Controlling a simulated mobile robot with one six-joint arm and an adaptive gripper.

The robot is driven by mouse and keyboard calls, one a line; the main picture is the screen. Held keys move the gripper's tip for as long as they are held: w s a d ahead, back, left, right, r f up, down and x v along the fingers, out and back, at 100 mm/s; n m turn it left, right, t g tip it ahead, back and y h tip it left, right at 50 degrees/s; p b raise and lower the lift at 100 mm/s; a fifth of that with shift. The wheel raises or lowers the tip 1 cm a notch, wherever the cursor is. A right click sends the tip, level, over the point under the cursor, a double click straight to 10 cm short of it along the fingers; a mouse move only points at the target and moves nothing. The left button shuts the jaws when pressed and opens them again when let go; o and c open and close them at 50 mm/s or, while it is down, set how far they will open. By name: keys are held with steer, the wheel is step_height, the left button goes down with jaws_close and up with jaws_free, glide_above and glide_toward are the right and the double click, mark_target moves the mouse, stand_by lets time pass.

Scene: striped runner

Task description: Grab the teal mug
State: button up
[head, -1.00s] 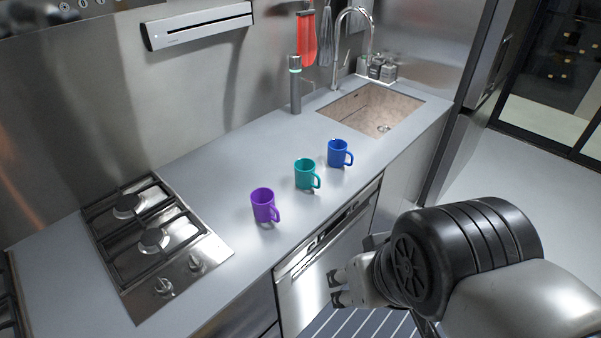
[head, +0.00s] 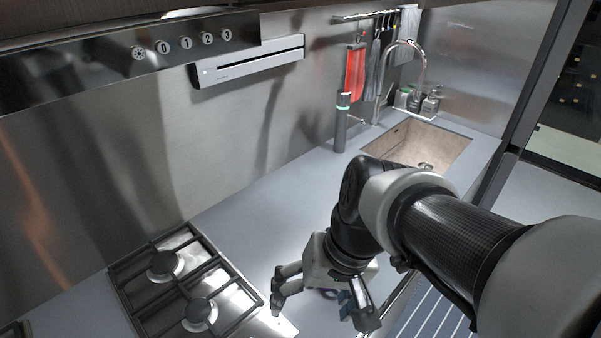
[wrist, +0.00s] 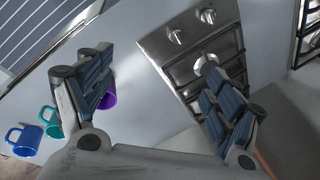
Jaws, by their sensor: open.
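The teal mug (wrist: 51,121) stands on the counter at the left of the wrist view, between the other two mugs. It is hidden behind my arm in the head view. The blue mug (wrist: 25,140) is to its lower left. The purple mug (wrist: 107,99) is to its upper right, partly covered by one of my fingers. My gripper (wrist: 150,65) is open, with no object held between its fingers, and the teal mug lies outside them.
The gas stove (head: 185,285) is left of my gripper; its knobs and grates also show in the wrist view (wrist: 200,55). A grey cylinder (head: 341,125) stands by the back wall near the sink (head: 415,145). The counter (head: 255,215) behind my gripper is clear.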

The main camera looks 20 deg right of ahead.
steer(key=w+d+f+m+t+y, duration=0.6)
steer(key=w+d+f+m+y, duration=0.4)
steer(key=m, duration=0.5)
steer(key=s+d+f+m+t+h+b, duration=0.1)
steer(key=d+f+m+t+h, duration=0.4)
steer(key=d+f+m+h, duration=0.35)
steer(key=s+d+f+m+t+h+b, duration=0.15)
steer(key=d+f+m+t+h, duration=0.35)
steer(key=d+m, duration=0.55)
steer(key=w, duration=0.3)
steer(key=w+d+n+b, duration=0.1)
steer(key=w, duration=0.3)
steer(key=w+d+n, duration=0.1)
steer(key=w, duration=0.2)
steer(key=shift+w+r+y, duration=0.25)
steer(key=shift+w+y, duration=0.1)
steer(key=shift+w, duration=0.05)
steer(key=shift+w+r+b, duration=0.2)
steer(key=shift+w+b, duration=0.75)
steer(key=shift+w, duration=2.05)
steer(key=c, duration=1.3)
